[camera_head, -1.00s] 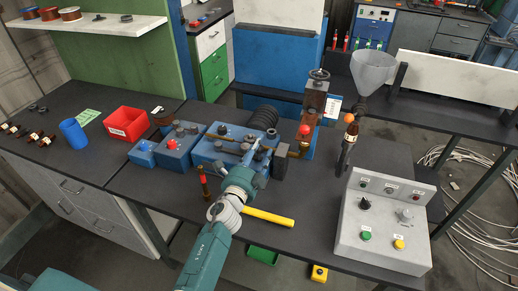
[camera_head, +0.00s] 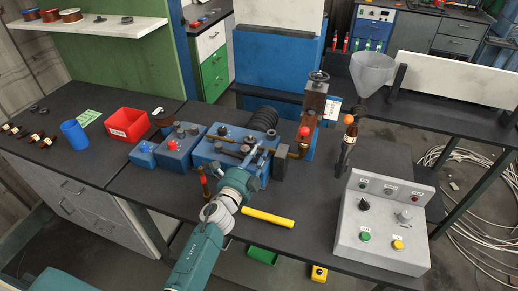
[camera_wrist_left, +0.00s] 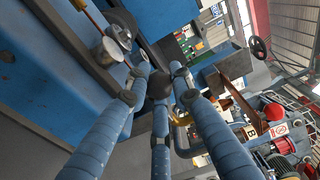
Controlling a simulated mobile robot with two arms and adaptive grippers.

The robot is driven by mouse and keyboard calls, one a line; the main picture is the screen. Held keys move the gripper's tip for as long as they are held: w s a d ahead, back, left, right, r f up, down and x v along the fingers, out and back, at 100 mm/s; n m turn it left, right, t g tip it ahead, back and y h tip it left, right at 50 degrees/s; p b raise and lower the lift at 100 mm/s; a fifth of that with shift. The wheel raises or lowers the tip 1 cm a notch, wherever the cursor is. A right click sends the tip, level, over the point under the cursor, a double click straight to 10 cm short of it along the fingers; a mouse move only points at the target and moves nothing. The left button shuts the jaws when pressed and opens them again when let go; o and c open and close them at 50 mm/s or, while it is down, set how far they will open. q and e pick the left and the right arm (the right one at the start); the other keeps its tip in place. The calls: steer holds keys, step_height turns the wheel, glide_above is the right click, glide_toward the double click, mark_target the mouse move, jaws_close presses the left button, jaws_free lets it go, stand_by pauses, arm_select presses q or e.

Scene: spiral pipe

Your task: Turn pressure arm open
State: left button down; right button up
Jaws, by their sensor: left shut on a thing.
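My left gripper (camera_head: 258,160) reaches in from the front, over the machine's right part. In the left wrist view my blue ribbed fingers (camera_wrist_left: 160,88) close around a small dark knob-like end (camera_wrist_left: 160,84). This looks like part of the pressure arm, but the fingers hide most of it. In the head view the arm's exact angle cannot be told. My right gripper is not in view.
A yellow bar (camera_head: 267,217) lies just right of my left forearm. A grey control box (camera_head: 385,222) stands at the right. A red-topped blue box (camera_head: 174,152), a red bin (camera_head: 126,124) and a blue cup (camera_head: 74,134) are to the left. A column with a handwheel (camera_head: 315,100) rises behind.

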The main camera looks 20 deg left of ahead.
arm_select(q)
steer(key=shift+s+a+m+h+p, duration=0.2)
steer(key=shift+s+m+h+p, duration=0.1)
steer(key=shift+s+h, duration=0.25)
steer(key=shift+s+a+f+m+g+h+b, duration=0.1)
steer(key=shift+s+a+m+g+h, duration=0.3)
steer(key=shift+s+m+h, duration=0.5)
steer(key=shift+s+a+f+m+g+h+b, duration=0.2)
steer(key=shift+s+m+g+h, duration=0.3)
steer(key=shift+s+h, duration=0.55)
steer(key=shift+s+a+r+m+g+h+b, duration=0.1)
steer(key=shift+s+a+m+g+h, duration=0.3)
steer(key=shift+s+m+h, duration=0.6)
steer(key=shift+w, duration=0.25)
steer(key=c, duration=1.4)
jaws_free()
steer(key=shift+c, duration=0.2)
steer(key=shift+r, duration=0.1)
steer(key=v, duration=1.2)
steer(key=shift+a, duration=0.15)
